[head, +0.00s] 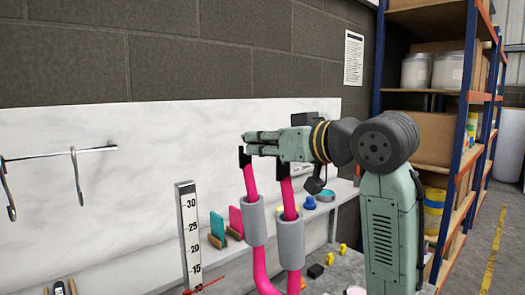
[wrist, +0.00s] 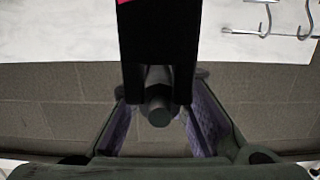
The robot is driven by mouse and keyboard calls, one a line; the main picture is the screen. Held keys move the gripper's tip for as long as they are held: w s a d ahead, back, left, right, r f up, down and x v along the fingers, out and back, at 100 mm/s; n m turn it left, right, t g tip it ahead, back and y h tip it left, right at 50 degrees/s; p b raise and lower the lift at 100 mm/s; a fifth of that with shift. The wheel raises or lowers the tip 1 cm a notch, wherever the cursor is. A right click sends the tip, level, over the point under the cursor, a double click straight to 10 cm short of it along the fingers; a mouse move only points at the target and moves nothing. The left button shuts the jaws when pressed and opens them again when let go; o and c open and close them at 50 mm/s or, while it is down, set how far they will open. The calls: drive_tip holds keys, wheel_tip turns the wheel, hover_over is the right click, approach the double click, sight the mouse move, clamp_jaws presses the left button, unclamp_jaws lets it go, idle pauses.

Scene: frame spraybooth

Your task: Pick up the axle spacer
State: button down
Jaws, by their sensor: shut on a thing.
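My gripper (head: 262,143) is level and points left at the top of an upturned pink fork (head: 251,180) with black ends. In the wrist view, my gripper (wrist: 160,125) has its purple-padded fingers on either side of a dark grey round piece, the axle spacer (wrist: 158,112). The gripper is shut on it. A black fork end (wrist: 160,45) stands upright in front, its two prongs reaching down to both sides of the spacer. I cannot tell whether the spacer touches them. In the head view the fingers hide the spacer.
Grey sleeves (head: 290,243) surround the fork legs. A ruler (head: 189,235) stands upright to the left, near teal (head: 217,227) and pink (head: 236,219) plates. A rail with hooks (head: 75,175) is on the wall panel. Shelving (head: 468,100) stands at right. The space above the fork is clear.

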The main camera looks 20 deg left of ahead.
wheel_tip(320, 180, up, 2)
drive_tip(key=shift+b, duration=0.35)
drive_tip(key=s+d+r+b, duration=0.1)
drive_tip(key=s+d+b, duration=0.1)
drive_tip(key=s, duration=0.5)
drive_tip(key=s+d+b, duration=0.3)
drive_tip(key=s, duration=0.5)
drive_tip(key=shift+d+r, duration=0.15)
drive_tip(key=shift+r, duration=0.25)
